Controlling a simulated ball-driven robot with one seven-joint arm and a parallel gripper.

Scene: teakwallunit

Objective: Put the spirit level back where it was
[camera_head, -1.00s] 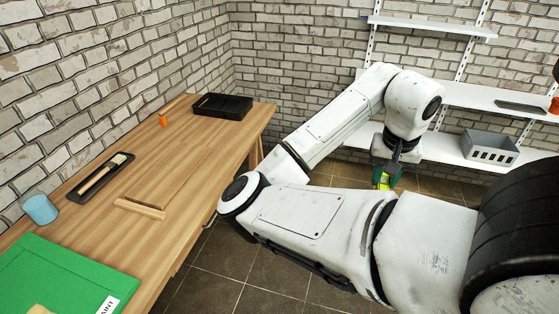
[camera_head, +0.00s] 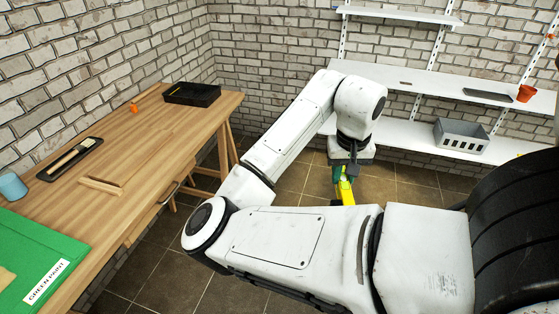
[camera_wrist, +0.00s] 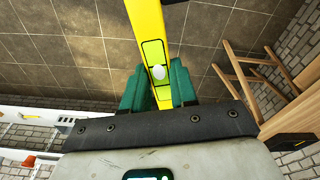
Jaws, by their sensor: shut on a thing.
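The yellow spirit level (camera_head: 346,190) is held in my gripper (camera_head: 342,175), below the wrist and over the tiled floor. In the wrist view the level (camera_wrist: 147,22) runs up out of the top of the picture between the two green fingers of my gripper (camera_wrist: 158,85). The fingers press on it from both sides, near a window with a pale round spot. In the head view my forearm hides part of the level.
A wooden workbench (camera_head: 150,140) stands at left with a black tray (camera_head: 192,93), a brush in a dark tray (camera_head: 70,158), a blue cup (camera_head: 12,187) and a green paint box (camera_head: 35,255). White wall shelves (camera_head: 410,80) at right hold a grey crate (camera_head: 461,136) and an orange pot (camera_head: 526,93). Floor between is clear.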

